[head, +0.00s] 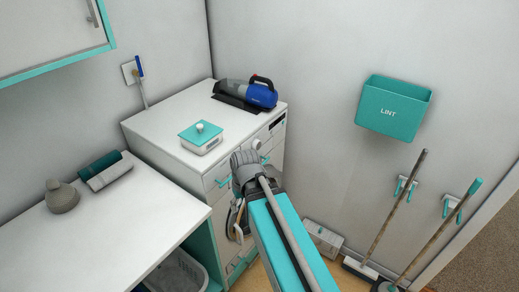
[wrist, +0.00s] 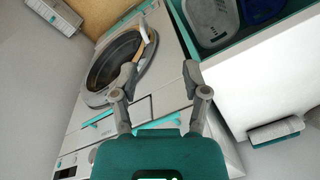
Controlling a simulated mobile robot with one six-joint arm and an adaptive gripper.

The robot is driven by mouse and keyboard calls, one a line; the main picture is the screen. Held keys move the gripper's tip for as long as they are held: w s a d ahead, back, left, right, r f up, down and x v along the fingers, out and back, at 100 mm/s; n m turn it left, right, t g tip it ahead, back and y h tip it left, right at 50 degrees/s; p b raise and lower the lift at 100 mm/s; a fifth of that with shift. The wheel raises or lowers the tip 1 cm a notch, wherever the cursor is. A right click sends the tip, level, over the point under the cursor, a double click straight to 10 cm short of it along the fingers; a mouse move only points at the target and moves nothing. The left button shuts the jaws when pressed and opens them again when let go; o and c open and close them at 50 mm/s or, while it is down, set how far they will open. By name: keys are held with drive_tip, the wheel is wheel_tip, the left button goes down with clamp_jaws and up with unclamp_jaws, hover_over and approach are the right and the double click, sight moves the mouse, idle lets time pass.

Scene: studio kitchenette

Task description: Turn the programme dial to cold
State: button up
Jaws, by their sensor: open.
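The white washing machine (head: 165,125) stands in the corner, its front partly hidden behind my arm. The programme dial (head: 257,143) seems to be the small pale round knob on its upper front, just above my gripper (head: 245,168). In the wrist view my gripper (wrist: 159,71) is open with nothing between its fingers. It is in front of the machine, between the round door (wrist: 112,62) and the worktop side. The control panel (wrist: 72,166) shows at lower left there, partly cut off. The dial's pointer and markings are too small to read.
A teal-lidded box (head: 200,138) and a blue handheld vacuum (head: 262,94) stand on the machine. Teal handles (wrist: 160,122) project from its front. A worktop (head: 120,225) is at left. A lint bin (head: 394,108) and brooms (head: 398,207) hang on the right wall.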

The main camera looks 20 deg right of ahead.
drive_tip(key=o, duration=0.4)
drive_tip(key=w+d+f+n+t+y+b, duration=0.1)
drive_tip(key=w+d+f+y+b, duration=0.1)
drive_tip(key=w+f+y+b, duration=0.1)
drive_tip(key=w+f+b, duration=0.1)
drive_tip(key=w+b, duration=0.1)
drive_tip(key=w, duration=0.1)
drive_tip(key=shift+w+f+n+t+y+b, duration=0.25)
drive_tip(key=shift+f+n+t+y+b, duration=0.05)
drive_tip(key=shift+n+t+y, duration=0.1)
drive_tip(key=n+t+y+b, duration=0.3)
drive_tip(key=t+y+b, duration=0.3)
drive_tip(key=t+b, duration=0.8)
approach(259, 146)
drive_tip(key=s+d+r+g+b, duration=0.1)
drive_tip(key=s+d+g+b, duration=0.1)
drive_tip(key=s+d, duration=0.1)
drive_tip(key=shift+r, duration=0.1)
drive_tip(key=shift+w+a, duration=0.1)
drive_tip(key=shift+w, duration=0.05)
drive_tip(key=x, duration=1.3)
drive_tip(key=shift+w+a+r, duration=0.15)
drive_tip(key=shift+w+a, duration=0.05)
drive_tip(key=shift+w, duration=0.15)
drive_tip(key=c, duration=1.1)
